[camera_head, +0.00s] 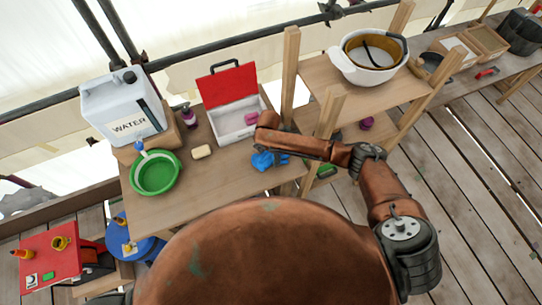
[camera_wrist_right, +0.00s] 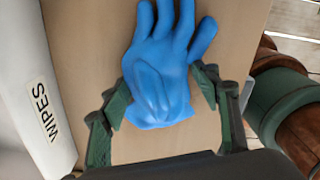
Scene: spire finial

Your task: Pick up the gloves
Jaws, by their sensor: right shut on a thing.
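The blue gloves (camera_head: 262,161) are at the right part of the wooden table, just below my right forearm in the head view. In the right wrist view the gloves (camera_wrist_right: 160,70) fill the middle, fingers pointing to the top of the picture and cuff towards me. My right gripper (camera_wrist_right: 164,88) is shut on the gloves, with one green-padded finger on each side near the cuff. I cannot tell whether the gloves touch the table. In the head view my right arm hides most of the gripper. My left gripper is not in view.
A white wipes container (camera_wrist_right: 32,85) stands close on the left in the wrist view. The table (camera_head: 185,200) also holds a white box with red lid (camera_head: 235,118), a soap bar (camera_head: 202,152), a green basin (camera_head: 156,174) and a water canister (camera_head: 122,105). Wooden shelf posts (camera_head: 290,75) stand near my right arm.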

